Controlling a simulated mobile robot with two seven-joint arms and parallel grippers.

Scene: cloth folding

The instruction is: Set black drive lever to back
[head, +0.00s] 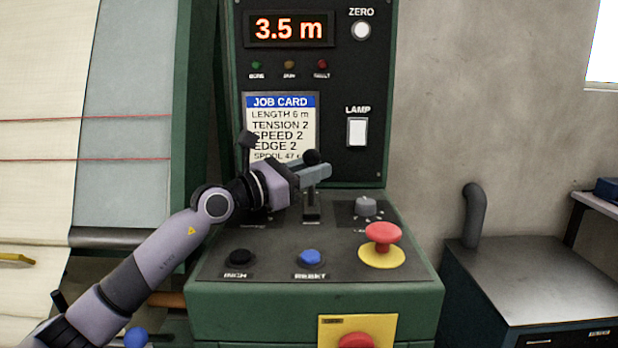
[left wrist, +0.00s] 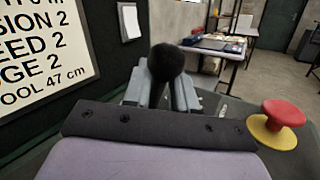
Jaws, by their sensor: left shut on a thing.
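The black drive lever stands on the sloped console top, with its round black knob (head: 311,157) showing just above my left gripper (head: 316,172). Its lower shaft (head: 311,200) goes down into a slot plate on the console. My left gripper reaches in from the left and is shut on the lever just below the knob. In the left wrist view the black knob (left wrist: 167,62) sits between the two grey fingers (left wrist: 162,88). The fingers hide part of the shaft. My right gripper is in neither view.
A red mushroom button (head: 383,234) on a yellow base, a grey knob (head: 366,206), a black button (head: 240,257) and a blue button (head: 310,257) surround the lever. The upright panel behind carries a job card (head: 282,115) and a display (head: 289,29) reading 3.5 m.

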